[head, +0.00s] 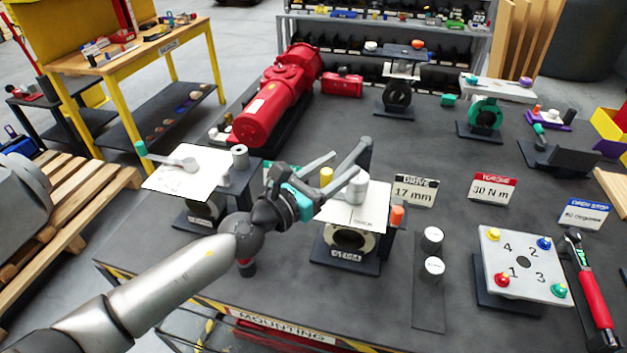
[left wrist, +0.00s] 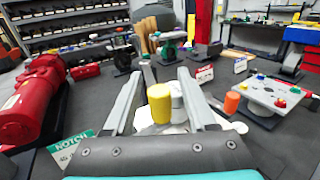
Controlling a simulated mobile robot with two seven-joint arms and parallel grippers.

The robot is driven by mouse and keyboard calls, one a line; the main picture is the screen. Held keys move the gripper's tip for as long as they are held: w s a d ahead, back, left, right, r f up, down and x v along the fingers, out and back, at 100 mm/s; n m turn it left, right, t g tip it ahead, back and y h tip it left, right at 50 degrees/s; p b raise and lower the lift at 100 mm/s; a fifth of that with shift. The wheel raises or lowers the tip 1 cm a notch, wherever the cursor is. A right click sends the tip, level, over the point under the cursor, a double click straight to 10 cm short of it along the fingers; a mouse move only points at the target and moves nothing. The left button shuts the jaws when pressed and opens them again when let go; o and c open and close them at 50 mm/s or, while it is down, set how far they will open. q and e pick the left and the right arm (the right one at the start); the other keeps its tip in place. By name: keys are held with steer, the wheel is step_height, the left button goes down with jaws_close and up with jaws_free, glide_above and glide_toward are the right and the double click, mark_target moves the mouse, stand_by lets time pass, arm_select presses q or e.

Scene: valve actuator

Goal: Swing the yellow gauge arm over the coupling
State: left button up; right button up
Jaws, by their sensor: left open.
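The yellow knob (head: 326,176), which looks like the end of the yellow gauge arm, stands at the white plate (head: 352,217) of the middle station. The link under the knob is mostly hidden by my gripper. My left gripper (head: 350,151) is open, its fingers on either side of the knob; I cannot tell if either touches it. A dark round coupling opening (head: 348,238) sits below the plate. My right gripper is not in view.
An orange peg (head: 397,216) stands at the plate's right edge. A similar white-plated station with a teal-tipped arm (head: 170,160) is to the left. A red actuator (head: 275,98) lies behind. The numbered plate (head: 521,265) and red-handled wrench (head: 592,290) are right.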

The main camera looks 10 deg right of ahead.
arm_select(q)
steer(key=v, duration=0.7)
steer(key=b, duration=0.2)
glide_toward(322, 179)
steer(key=shift+s+a+r, duration=0.15)
steer(key=shift+s+a, duration=0.25)
steer(key=shift+s, duration=0.05)
